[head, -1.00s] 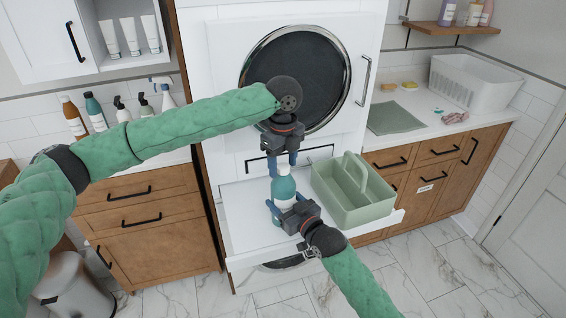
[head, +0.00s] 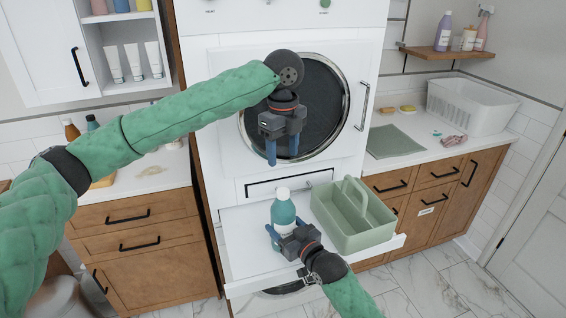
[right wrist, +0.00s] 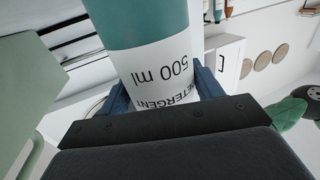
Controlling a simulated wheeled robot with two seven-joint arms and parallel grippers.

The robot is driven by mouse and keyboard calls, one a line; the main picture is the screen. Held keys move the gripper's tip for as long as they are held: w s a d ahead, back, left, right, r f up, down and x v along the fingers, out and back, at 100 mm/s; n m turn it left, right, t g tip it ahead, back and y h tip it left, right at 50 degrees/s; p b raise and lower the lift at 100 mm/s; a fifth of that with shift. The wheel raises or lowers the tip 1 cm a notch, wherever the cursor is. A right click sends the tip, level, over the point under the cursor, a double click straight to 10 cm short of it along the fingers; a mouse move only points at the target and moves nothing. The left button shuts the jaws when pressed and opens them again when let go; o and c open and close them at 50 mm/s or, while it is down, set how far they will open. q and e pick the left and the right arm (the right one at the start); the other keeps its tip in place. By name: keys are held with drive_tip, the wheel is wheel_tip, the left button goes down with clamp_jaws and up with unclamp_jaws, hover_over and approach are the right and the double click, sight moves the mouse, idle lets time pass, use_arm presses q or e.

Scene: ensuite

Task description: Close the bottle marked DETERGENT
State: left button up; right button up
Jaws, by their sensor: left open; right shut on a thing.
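The DETERGENT bottle (head: 283,213) is teal with a white label and a white cap (head: 282,193) on top. It stands upright on the white pull-out shelf (head: 248,245). My right gripper (head: 282,234) is shut around its lower part. In the right wrist view, the label of the bottle (right wrist: 160,70) reads "500 ml" and "DETERGENT" between the blue fingers. My left gripper (head: 284,152) is open and empty, pointing down above the bottle and clear of the cap. Whether the cap is fully tight cannot be told.
A green caddy (head: 352,225) with a handle stands on the shelf right of the bottle. The dryer door (head: 325,110) is behind my left gripper. Counters with a green cloth (head: 395,141) and a white basket (head: 468,105) are at right. The shelf's left part is clear.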

idle(0.3)
drive_tip(key=o, duration=2)
drive_tip(key=shift+s, duration=0.1)
